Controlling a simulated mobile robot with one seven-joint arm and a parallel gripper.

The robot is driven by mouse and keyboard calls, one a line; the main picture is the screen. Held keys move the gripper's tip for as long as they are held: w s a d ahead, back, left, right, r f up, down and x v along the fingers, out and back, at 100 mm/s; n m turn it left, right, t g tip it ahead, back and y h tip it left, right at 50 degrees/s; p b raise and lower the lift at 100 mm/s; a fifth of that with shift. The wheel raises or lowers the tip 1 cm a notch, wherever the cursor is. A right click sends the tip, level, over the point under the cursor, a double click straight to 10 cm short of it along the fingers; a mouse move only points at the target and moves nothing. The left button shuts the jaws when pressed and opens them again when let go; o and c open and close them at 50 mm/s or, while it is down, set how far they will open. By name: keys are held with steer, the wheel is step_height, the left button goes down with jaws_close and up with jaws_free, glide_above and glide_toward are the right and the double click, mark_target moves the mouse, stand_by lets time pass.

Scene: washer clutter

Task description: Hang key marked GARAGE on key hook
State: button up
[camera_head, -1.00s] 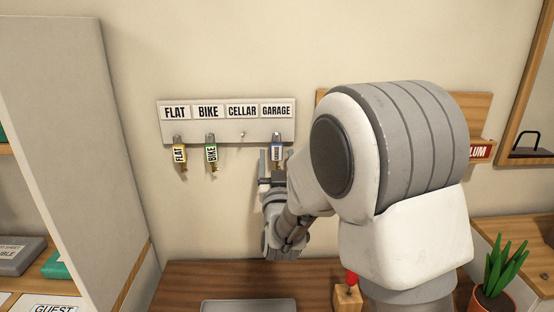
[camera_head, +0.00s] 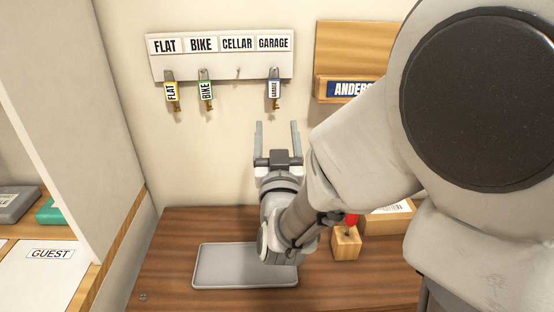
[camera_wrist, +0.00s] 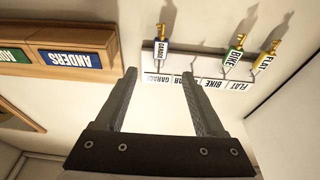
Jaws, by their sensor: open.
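The GARAGE key (camera_head: 274,90), with a blue-edged tag, hangs on the hook below the GARAGE label of the white key rack (camera_head: 222,65). It also shows in the wrist view (camera_wrist: 161,46), which sees the rack upside down. The FLAT key (camera_head: 171,92) with a yellow tag and the BIKE key (camera_head: 206,92) with a green tag hang under their own labels. The hook under CELLAR (camera_head: 238,73) is bare. My gripper (camera_head: 278,127) is open and empty, fingers pointing up, below and apart from the GARAGE key.
A grey tray (camera_head: 225,266) lies on the wooden table, partly behind my arm. A wooden block with a red top (camera_head: 346,242) stands right of it. A wooden holder labelled ANDERS (camera_head: 345,62) is on the wall. A tall grey panel (camera_head: 85,100) stands at left.

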steer(key=shift+s+f+b, duration=0.25)
steer(key=shift+f+b, duration=0.05)
steer(key=shift+b, duration=0.7)
steer(key=s+d+f+g+b, duration=0.2)
steer(key=s+d+f+g, duration=0.25)
steer(key=s, duration=0.35)
steer(key=s+d+f+g+b, duration=0.2)
steer(key=s+d+f+g, duration=0.1)
steer(key=s+f+g, duration=0.3)
steer(key=s+d+f+g+b, duration=0.2)
steer(key=s+d+f+g, duration=0.25)
steer(key=s, duration=0.45)
step_height(320, 180, up, 18)
steer(key=p, duration=1.7)
steer(key=shift+a+g, duration=0.15)
steer(key=shift+g, duration=0.15)
steer(key=shift+f, duration=0.1)
